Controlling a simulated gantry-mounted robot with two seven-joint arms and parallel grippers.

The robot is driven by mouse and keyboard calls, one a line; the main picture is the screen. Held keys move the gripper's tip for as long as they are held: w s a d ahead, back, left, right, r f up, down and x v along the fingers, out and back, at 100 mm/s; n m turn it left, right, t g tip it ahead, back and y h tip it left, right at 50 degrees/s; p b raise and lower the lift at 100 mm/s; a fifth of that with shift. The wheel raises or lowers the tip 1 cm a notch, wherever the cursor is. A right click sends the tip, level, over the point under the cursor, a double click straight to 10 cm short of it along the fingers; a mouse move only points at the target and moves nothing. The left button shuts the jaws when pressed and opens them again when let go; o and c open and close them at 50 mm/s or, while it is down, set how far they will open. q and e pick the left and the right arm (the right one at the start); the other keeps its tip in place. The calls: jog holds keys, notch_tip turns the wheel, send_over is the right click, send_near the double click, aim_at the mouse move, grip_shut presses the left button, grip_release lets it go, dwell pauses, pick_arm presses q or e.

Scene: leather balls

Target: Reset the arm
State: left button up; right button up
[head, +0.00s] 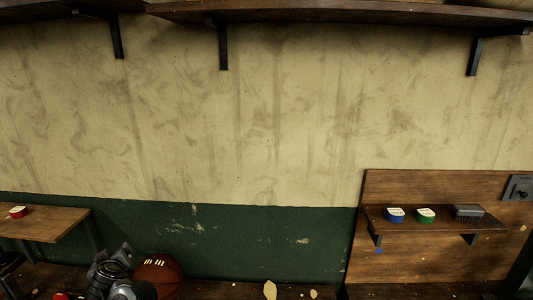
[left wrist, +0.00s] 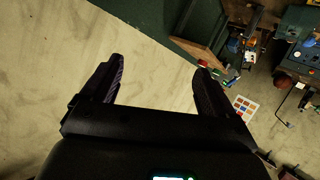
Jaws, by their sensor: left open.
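My left gripper shows in the left wrist view (left wrist: 158,65), with its two black fingers spread wide apart and nothing between them. Pale mottled wall fills most of the space beyond the fingers. In the head view my left arm (head: 112,275) rises from the bottom edge at the left, beside a brown leather ball (head: 160,272) with white laces. The arm hides the ball's left part. Whether they touch cannot be told. My right gripper is not in view.
A small shelf (head: 45,222) at the left holds a red-and-white tin (head: 18,212). A board shelf (head: 450,227) at the right holds a blue tin (head: 395,215), a green tin (head: 426,215) and a brush (head: 468,212). A long shelf (head: 340,12) runs above. The middle wall is bare.

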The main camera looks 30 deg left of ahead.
pick_arm(q)
jog(key=w+d+m+t+h, duration=0.2)
jog(key=w+d+m+t, duration=0.2)
jog(key=w+d+m, duration=0.3)
jog(key=d+f+m+h, duration=0.3)
jog(key=d+f, duration=0.1)
jog(key=d, duration=0.5)
jog(key=d+f+m+h, duration=0.3)
jog(key=d+f, duration=0.1)
jog(key=d, duration=0.5)
jog(key=s+d+f+m+g+h, duration=0.1)
jog(key=s+d+f+m, duration=0.1)
jog(key=s+d+f, duration=0.2)
jog(key=s+d+f+m+g+h, duration=0.2)
jog(key=s+d+f, duration=0.2)
jog(key=s+d, duration=0.3)
jog(key=s+d+f+m+g+h, duration=0.1)
jog(key=s+d+f, duration=0.3)
jog(key=d, duration=0.7)
jog(key=shift+s+d+m+g+h, duration=0.4)
jog(key=shift+s+m+g, duration=0.1)
jog(key=shift+s+g, duration=0.15)
